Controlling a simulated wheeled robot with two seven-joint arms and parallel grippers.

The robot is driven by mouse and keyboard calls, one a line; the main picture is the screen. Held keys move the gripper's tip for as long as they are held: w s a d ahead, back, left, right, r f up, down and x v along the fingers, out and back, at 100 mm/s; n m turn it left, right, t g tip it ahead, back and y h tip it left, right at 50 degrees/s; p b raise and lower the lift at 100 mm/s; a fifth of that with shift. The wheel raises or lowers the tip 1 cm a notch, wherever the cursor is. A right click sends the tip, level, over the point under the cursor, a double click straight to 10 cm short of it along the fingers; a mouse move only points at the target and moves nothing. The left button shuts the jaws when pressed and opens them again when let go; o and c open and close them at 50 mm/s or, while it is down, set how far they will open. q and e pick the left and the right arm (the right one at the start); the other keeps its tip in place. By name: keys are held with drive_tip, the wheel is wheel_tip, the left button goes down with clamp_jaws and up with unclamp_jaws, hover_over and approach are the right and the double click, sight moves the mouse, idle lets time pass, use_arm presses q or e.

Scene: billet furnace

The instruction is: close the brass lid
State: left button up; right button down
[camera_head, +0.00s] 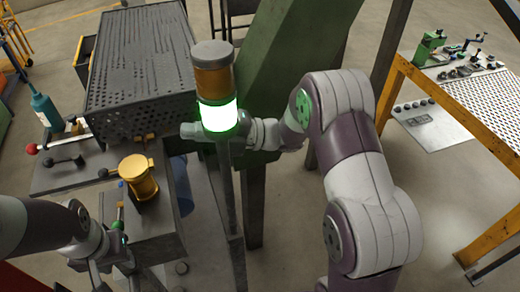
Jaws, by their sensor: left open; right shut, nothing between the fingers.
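A brass pot (143,187) stands upright on the workbench at centre left. Its round brass lid (135,167) shows over the pot's top, with a small dark-knobbed handle at its left; I cannot tell whether it sits fully down. My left gripper (110,278) is at the lower left, in front of and below the pot, with its fingers apart and empty. My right gripper (188,131) reaches in from the right behind the lit signal lamp, to the right of and beyond the lid. It is shut and empty, apart from the lid, and partly hidden by the lamp.
The signal tower (215,85) with a glowing green band stands on a pole in front of my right wrist. A perforated dark box (140,70) is behind the pot. A red-knobbed lever (45,147) and a teal bottle (45,110) are at left. A yellow-framed table (450,122) is at right.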

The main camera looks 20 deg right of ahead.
use_arm(q)
wheel_tip(320, 180, down, 5)
drive_tip(key=d+b, duration=0.1)
drive_tip(key=b, duration=0.4)
use_arm(e)
drive_tip(key=v, duration=1.2)
drive_tip(key=w+m+t+h+p, duration=0.4)
drive_tip(key=w+m+t+h, duration=0.65)
drive_tip(key=m, duration=0.35)
drive_tip(key=d+f+m+h+p, duration=0.1)
drive_tip(key=d+f+m+h, duration=0.3)
drive_tip(key=m+h, duration=0.35)
drive_tip(key=s+d+f+m+g+h, duration=0.2)
drive_tip(key=s+f+m+g, duration=0.25)
drive_tip(key=s, duration=0.35)
drive_tip(key=s+d+f+m+g+h, duration=0.2)
drive_tip(key=s+f+m+g, duration=0.2)
drive_tip(key=s+m, duration=0.25)
use_arm(q)
wheel_tip(320, 180, up, 5)
drive_tip(key=shift+d+r+p, duration=0.15)
drive_tip(key=shift+p, duration=0.3)
use_arm(e)
drive_tip(key=s+a+m+g+y, duration=0.1)
drive_tip(key=s+a+m+g, duration=0.1)
drive_tip(key=s, duration=0.8)
drive_tip(key=shift+a+g, duration=0.7)
